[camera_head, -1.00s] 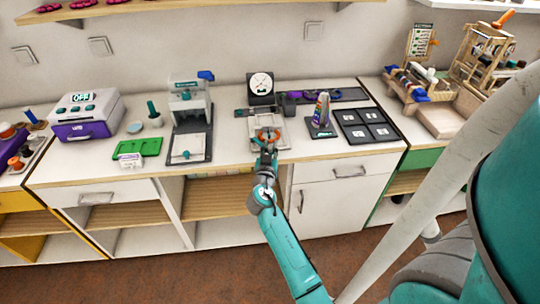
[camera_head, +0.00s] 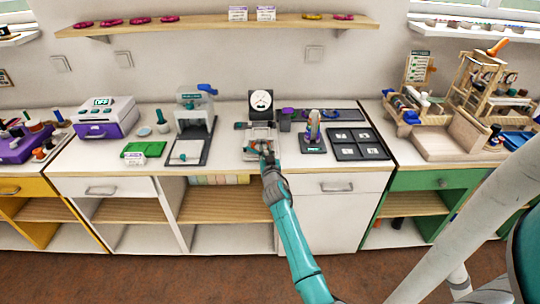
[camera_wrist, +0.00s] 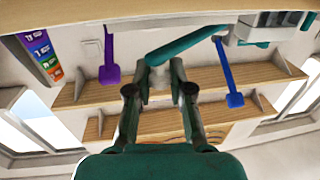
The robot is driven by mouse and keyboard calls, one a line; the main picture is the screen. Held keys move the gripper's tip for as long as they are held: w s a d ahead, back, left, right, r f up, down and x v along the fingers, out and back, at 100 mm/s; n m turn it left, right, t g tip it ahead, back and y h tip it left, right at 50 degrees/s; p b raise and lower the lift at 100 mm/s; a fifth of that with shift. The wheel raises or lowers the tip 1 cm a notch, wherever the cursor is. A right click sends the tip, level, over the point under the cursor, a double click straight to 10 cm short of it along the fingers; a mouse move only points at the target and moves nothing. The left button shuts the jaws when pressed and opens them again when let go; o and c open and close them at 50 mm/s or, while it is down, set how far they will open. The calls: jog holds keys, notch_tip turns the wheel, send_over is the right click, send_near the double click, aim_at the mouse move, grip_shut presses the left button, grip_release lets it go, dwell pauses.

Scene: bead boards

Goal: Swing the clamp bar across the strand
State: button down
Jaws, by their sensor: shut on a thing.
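A grey fixture (camera_head: 258,155) with a round dial gauge (camera_head: 261,99) behind it stands on the white counter. My gripper (camera_head: 265,147) is at the fixture's front, hiding part of it. In the wrist view, a teal bar (camera_wrist: 190,42), which looks like the clamp bar, slants up to the right. Its near end lies between the fingertips of my gripper (camera_wrist: 160,66), which is shut on it. I cannot make out the strand.
A press with a blue handle (camera_head: 207,88) stands left of the fixture. A spray-can-like bottle (camera_head: 313,125) and a dark tray (camera_head: 358,144) are to the right. A green tray (camera_head: 138,149) lies farther left.

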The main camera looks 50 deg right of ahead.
dwell(0.4)
jog(key=c, duration=1.1)
grip_release()
jog(key=v, duration=1.2)
jog(key=shift+d, duration=0.15)
